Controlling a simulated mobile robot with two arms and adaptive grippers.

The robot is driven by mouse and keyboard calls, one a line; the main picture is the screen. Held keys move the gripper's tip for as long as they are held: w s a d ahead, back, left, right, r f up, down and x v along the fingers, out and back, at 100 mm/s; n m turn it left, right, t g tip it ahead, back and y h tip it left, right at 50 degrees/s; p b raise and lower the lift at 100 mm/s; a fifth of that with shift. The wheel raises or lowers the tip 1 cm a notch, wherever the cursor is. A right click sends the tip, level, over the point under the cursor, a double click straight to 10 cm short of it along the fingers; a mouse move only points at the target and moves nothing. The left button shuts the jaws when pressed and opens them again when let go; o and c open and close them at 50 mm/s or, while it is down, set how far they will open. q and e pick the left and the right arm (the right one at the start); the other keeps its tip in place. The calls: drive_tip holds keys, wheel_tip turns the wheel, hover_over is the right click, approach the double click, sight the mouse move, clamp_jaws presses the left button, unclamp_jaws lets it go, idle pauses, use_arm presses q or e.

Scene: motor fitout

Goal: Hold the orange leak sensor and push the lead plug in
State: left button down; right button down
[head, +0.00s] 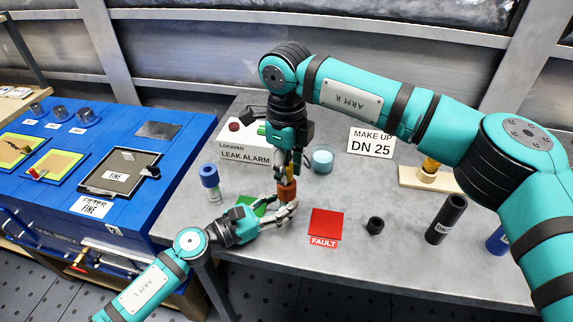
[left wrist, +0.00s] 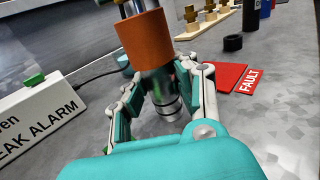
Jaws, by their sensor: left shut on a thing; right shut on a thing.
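The leak sensor (head: 287,191) has an orange upper body and stands upright, held above the grey table. In the left wrist view its orange collar (left wrist: 146,40) sits over a silver metal lower part. My left gripper (head: 284,208) is shut on the sensor from below left, its fingers on both sides. My right gripper (head: 291,168) points down directly above the sensor and is shut. The lead plug is largely hidden between the right fingers, at the sensor's top. I cannot tell how deep it sits. A black cable (left wrist: 97,74) runs from the alarm box behind the sensor.
The white LEAK ALARM box (head: 240,160) stands behind left, with a glass jar (head: 321,159) near the arms.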

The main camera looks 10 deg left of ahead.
drive_tip(key=shift+f, duration=0.5)
drive_tip(key=c, duration=1)
unclamp_jaws()
drive_tip(key=shift+o, duration=0.2)
drive_tip(key=o, duration=0.4)
drive_tip(key=shift+o, duration=0.2)
drive_tip(key=shift+r, duration=3)
use_arm(q)
drive_tip(key=shift+c, duration=1.6)
unclamp_jaws()
